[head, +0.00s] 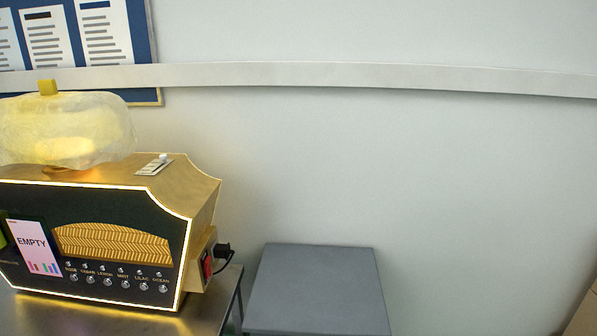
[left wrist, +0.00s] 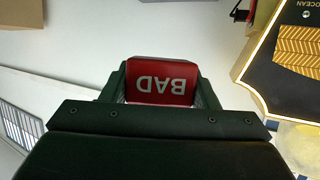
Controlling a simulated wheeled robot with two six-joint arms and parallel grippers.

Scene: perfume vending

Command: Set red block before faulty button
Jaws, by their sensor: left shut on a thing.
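The perfume machine (head: 100,240) stands at the left of the head view. Its row of buttons (head: 107,283) runs along the lower front, with labels such as CEDAR, LEMON, MINT, LILAC and OCEAN. Its screen (head: 35,247) reads EMPTY. I cannot tell which button is faulty. Neither gripper shows in the head view.
The machine rests on a metal table (head: 205,312). A red switch (head: 207,265) and a black plug (head: 222,251) are on its right side. A grey box-like stand (head: 315,290) is to the right, past a gap. A notice board (head: 75,35) hangs on the wall.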

